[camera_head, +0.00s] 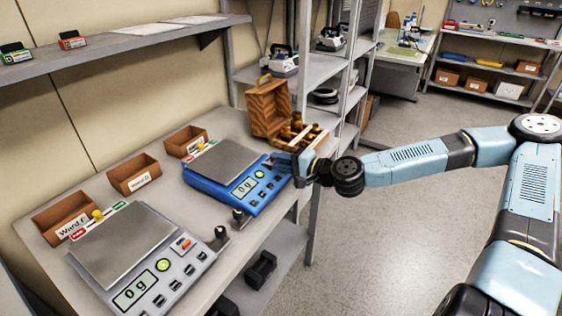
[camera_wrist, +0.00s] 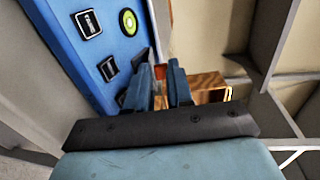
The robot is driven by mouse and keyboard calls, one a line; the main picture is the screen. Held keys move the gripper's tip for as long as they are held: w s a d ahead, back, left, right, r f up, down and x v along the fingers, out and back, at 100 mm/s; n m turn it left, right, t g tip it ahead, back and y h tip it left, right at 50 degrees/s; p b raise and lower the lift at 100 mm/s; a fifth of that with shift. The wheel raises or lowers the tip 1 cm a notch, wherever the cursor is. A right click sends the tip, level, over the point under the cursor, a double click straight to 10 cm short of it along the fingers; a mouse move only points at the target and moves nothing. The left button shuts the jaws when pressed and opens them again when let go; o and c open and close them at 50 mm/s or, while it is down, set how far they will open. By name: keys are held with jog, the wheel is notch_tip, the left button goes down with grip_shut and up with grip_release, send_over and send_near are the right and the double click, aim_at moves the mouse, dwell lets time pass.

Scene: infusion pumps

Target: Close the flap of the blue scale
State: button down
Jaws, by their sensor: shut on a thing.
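The blue scale (camera_head: 226,172) stands on the shelf with a grey weighing plate and a display reading 0 g. In the wrist view its blue panel (camera_wrist: 98,58) with buttons fills the upper left. My gripper (camera_head: 284,163) is at the scale's right end, low beside its edge. In the wrist view my gripper's fingers (camera_wrist: 163,80) are close together at the panel's edge, shut on a small part there. The fingers hide most of that part; it seems to belong to the scale's flap. I cannot make out the flap's outline or angle.
A grey scale (camera_head: 125,245) stands nearer on the same shelf. Brown bins (camera_head: 134,174) line the wall. An open wooden box (camera_head: 268,108) with brass weights (camera_head: 296,129) stands just behind my gripper. A shelf post (camera_head: 315,225) is close by; the floor at right is clear.

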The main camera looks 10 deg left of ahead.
jog(key=shift+f, duration=0.1)
dwell(0.5)
jog(key=c, duration=1.1)
grip_release()
jog(key=shift+o, duration=0.2)
jog(key=shift+s+d, duration=0.1)
